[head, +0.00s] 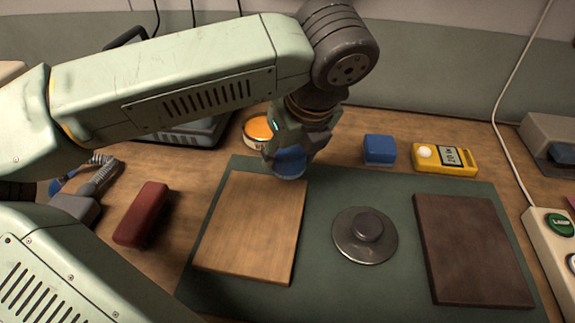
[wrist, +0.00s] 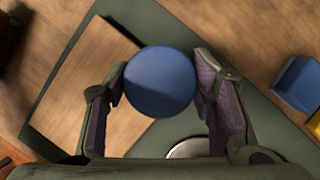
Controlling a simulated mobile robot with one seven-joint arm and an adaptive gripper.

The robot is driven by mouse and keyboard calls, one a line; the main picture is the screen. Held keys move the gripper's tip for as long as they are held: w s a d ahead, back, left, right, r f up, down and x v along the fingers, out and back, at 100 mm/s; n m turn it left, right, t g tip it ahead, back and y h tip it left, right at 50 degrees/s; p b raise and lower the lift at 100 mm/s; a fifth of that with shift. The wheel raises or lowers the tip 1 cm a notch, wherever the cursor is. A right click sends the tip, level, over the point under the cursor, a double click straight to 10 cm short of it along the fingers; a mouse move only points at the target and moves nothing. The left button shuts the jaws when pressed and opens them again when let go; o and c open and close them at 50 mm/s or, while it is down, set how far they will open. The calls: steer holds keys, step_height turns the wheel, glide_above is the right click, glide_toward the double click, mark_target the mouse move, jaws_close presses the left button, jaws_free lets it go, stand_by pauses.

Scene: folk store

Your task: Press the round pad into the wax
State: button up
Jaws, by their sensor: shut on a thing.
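My gripper (head: 290,150) is shut on the blue round pad (head: 290,162), which hangs above the back edge of the green mat, near the top right corner of the light wooden board. In the wrist view the pad (wrist: 160,82) is a plain blue disc between the two fingers. The wax (head: 261,127) is orange and sits in a round, pale-walled tin behind and left of my gripper. My gripper hides part of the tin in the head view. The pad and the wax look apart. I cannot make out the wax in the wrist view.
The green mat (head: 320,273) bears the light board (head: 250,228), a metal disc with a knob (head: 365,238) and a dark brown board (head: 473,250). A blue block (head: 379,149) and yellow meter (head: 444,158) stand behind it. A red block (head: 143,213) lies left.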

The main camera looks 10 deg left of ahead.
steer(key=w+a+r+m+h, duration=0.2)
steer(key=w+a+m, duration=0.15)
steer(key=w, duration=0.45)
steer(key=r+m+b, duration=0.1)
steer(key=m, duration=0.3)
glide_above(266, 128)
steer(key=shift+t+h, duration=0.4)
steer(key=shift+f+b, duration=1.65)
steer(key=shift+f, duration=1.05)
steer(key=shift+s+f+b, duration=0.1)
steer(key=shift+f+b, duration=0.55)
steer(key=shift+b, duration=0.1)
step_height(266, 128, up, 7)
steer(key=p, duration=0.4)
